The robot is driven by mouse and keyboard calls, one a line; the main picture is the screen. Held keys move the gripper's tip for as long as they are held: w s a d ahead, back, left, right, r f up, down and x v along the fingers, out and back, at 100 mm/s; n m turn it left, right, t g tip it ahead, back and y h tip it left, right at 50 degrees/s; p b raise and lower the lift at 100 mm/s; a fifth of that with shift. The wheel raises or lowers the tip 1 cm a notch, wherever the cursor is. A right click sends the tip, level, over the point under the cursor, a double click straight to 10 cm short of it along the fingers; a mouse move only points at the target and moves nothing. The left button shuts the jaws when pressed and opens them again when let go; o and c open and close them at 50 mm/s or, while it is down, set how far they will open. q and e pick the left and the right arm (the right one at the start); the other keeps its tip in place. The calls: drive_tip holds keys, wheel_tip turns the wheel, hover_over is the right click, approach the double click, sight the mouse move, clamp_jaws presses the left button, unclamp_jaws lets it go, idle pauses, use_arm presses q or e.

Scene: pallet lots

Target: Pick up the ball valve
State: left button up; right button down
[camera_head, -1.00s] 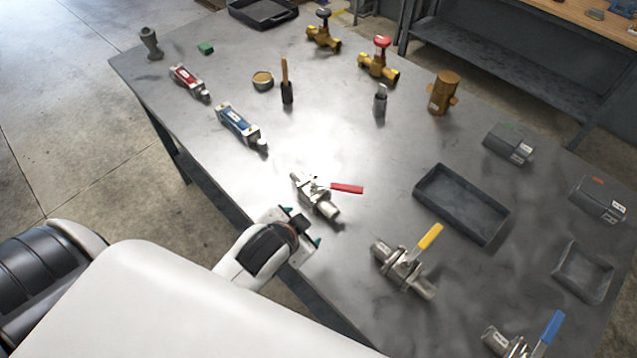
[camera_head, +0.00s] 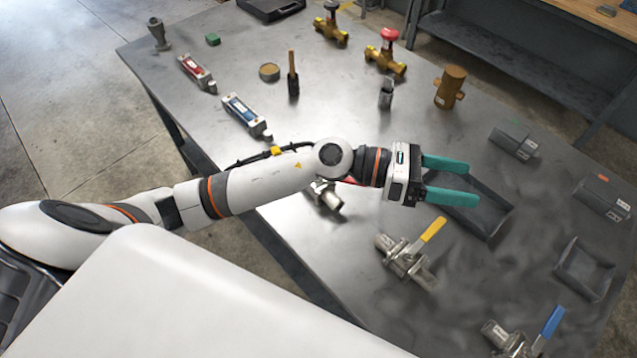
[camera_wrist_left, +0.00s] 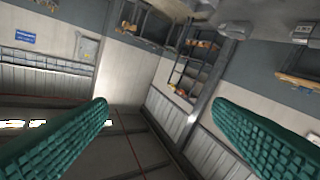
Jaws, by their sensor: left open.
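Three steel ball valves lie on the metal table. The yellow-handled ball valve (camera_head: 405,263) is at the front centre, below my left gripper in the picture. The blue-handled ball valve (camera_head: 507,340) is at the bottom right. The red-handled ball valve (camera_head: 327,197) is mostly hidden under my left forearm. My left gripper (camera_head: 470,180) is open and empty, its teal fingers pointing right above the dark tray. Its fingers also show in the left wrist view (camera_wrist_left: 165,130), with nothing between them. My right gripper is not in view.
The metal table (camera_head: 345,260) also carries a dark tray (camera_head: 487,225), a smaller tray (camera_head: 585,268), grey boxes (camera_head: 514,140), a brass fitting (camera_head: 449,88), and two brass valves (camera_head: 385,60) at the back. A blue-labelled device (camera_head: 243,115) lies left of my forearm.

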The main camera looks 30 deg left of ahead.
use_arm(q)
drive_tip(key=a+f+m+g+y, duration=0.3)
drive_tip(key=f+m+g+y, duration=0.15)
drive_tip(key=f+m, duration=0.25)
drive_tip(key=w+a+f+m+y, duration=0.1)
drive_tip(key=a+f+y, duration=0.1)
drive_tip(key=a+y, duration=0.2)
drive_tip(key=w+a+f+m+y, duration=0.2)
drive_tip(key=a+y, duration=0.2)
drive_tip(key=a, duration=0.7)
drive_tip(key=w+a+f+m+y, duration=0.1)
drive_tip(key=w+a+f+y, duration=0.1)
drive_tip(key=a+y, duration=0.3)
drive_tip(key=shift+a+m, duration=0.3)
drive_tip(key=shift+a, duration=0.85)
drive_tip(key=shift+a+f+p, duration=0.25)
drive_tip(key=shift+f+p, duration=0.05)
drive_tip(key=shift+p, duration=0.05)
wheel_tip(320, 180, down, 6)
drive_tip(key=shift+r+p, duration=0.1)
drive_tip(key=shift+p, duration=1)
drive_tip(key=f+p, duration=0.1)
drive_tip(key=f, duration=0.1)
drive_tip(key=f+p, duration=0.1)
drive_tip(key=f, duration=0.2)
drive_tip(key=shift+s+a+p, duration=0.15)
drive_tip(key=shift+s+p, duration=0.05)
drive_tip(key=shift+p, duration=0.15)
drive_tip(key=shift+f, duration=0.35)
drive_tip(key=shift+c, duration=0.4)
